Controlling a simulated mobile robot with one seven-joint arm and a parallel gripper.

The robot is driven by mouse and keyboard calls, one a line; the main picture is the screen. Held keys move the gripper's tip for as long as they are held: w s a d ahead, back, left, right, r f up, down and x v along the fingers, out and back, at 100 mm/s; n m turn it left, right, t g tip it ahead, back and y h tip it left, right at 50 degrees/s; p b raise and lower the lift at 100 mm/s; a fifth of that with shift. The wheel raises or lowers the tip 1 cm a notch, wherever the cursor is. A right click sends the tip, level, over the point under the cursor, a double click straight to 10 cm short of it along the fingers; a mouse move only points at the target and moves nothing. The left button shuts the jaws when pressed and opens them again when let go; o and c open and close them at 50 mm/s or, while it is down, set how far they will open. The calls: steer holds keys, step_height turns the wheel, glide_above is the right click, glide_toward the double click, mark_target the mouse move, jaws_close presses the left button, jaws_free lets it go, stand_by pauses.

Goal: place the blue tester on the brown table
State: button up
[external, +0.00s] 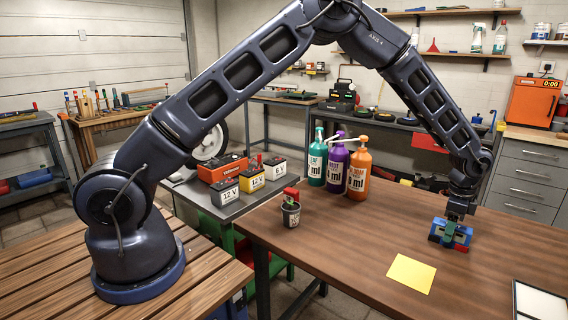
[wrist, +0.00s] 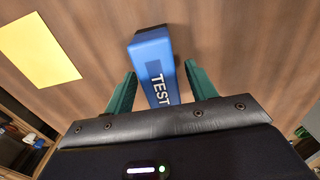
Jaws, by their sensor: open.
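The blue tester (wrist: 153,65) lies on the brown table (external: 330,240), its "TEST" lettering facing up in the wrist view. In the external view the blue tester (external: 461,238) sits at the right part of the table, directly under my gripper. My gripper (wrist: 160,85) is open, with one green finger on each side of the tester. A gap shows beside the fingers in the wrist view. In the external view my gripper (external: 451,229) points down over the tester and hides part of it. The tester's lower end is hidden by the gripper body in the wrist view.
A yellow sheet (external: 411,273) lies left of the tester. A small pot (external: 291,212) and three pump bottles, green (external: 317,160), purple (external: 337,165) and orange (external: 358,172), stand along the table's far left. A white-panelled frame (external: 540,302) lies at the front right. Table around the tester is clear.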

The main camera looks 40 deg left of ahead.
step_height(320, 180, up, 10)
steer(key=shift+a, duration=0.1)
steer(key=s+a+r+n+t, duration=0.1)
steer(key=s+a+r+n, duration=0.2)
steer(key=a+r, duration=0.65)
steer(key=s+a+r+n, duration=0.25)
steer(key=a+r, duration=0.45)
steer(key=a, duration=0.5)
steer(key=s+a+r+n+t, duration=0.1)
steer(key=s+a+r+n, duration=0.2)
steer(key=a+r, duration=0.65)
steer(key=s+a+r+n+t, duration=0.1)
steer(key=s+a+r+n, duration=0.1)
steer(key=s+a, duration=0.5)
steer(key=s+a+r+n, duration=0.2)
steer(key=s+a+n, duration=0.1)
steer(key=s+a, duration=0.45)
steer(key=s+a+f+n+t, duration=0.1)
steer(key=s+a+f+n, duration=0.2)
steer(key=s+a, duration=0.5)
steer(key=s+n, duration=0.1)
steer(key=s, duration=0.5)
steer(key=shift+f+t, duration=0.15)
steer(key=shift+t, duration=0.15)
